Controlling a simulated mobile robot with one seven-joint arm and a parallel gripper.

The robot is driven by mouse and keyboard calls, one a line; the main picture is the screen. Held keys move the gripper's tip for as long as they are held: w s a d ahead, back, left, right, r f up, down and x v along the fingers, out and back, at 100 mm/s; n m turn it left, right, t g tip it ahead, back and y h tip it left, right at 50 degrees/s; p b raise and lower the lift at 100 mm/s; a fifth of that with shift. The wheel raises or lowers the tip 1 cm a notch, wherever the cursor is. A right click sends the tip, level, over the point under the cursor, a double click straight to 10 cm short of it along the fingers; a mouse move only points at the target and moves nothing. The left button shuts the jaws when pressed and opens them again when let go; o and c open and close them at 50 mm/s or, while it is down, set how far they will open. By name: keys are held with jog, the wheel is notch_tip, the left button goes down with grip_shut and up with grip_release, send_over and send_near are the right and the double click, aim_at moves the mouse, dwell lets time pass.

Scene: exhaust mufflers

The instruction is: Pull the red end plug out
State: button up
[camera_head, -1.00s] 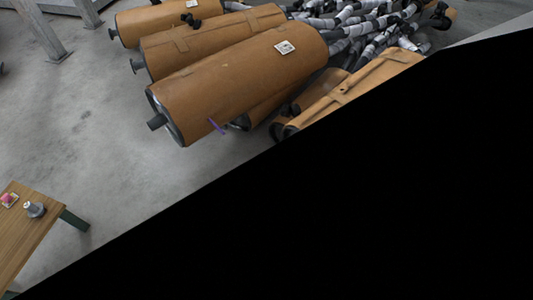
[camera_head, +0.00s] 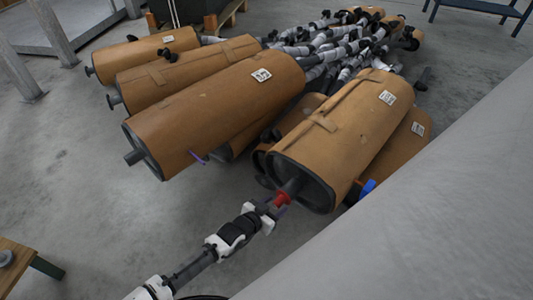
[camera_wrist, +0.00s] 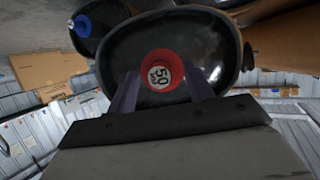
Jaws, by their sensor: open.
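The red end plug (camera_head: 281,198) sits on the pipe stub at the near dark end face of a tan-wrapped muffler (camera_head: 345,135). In the wrist view the red plug (camera_wrist: 160,58) is seen head-on, with a pale disc marked 50 in its middle, against the black end face (camera_wrist: 212,48). My gripper (camera_head: 273,207) reaches up from the lower left to the plug. In the wrist view my gripper (camera_wrist: 163,88) is open, with one finger on each side of the plug. I cannot tell whether the fingers touch it.
More tan mufflers (camera_head: 215,110) lie to the left, their grey wrapped pipes (camera_head: 320,45) behind. A blue plug (camera_head: 368,187) is right of the red one. A wooden table (camera_head: 15,275) stands at lower left. A large grey surface (camera_head: 430,240) fills the lower right.

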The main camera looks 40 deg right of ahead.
jog(key=shift+d+f, duration=0.15)
jog(key=shift+d, duration=0.15)
jog(key=shift+c, duration=0.3)
jog(key=c, duration=1)
jog(key=s+a, duration=0.1)
jog(key=a, duration=0.5)
jog(key=shift+s+a+p, duration=0.2)
jog(key=shift+a+p, duration=0.1)
jog(key=shift+a, duration=0.1)
jog(key=shift+a, duration=0.1)
dwell(0.6)
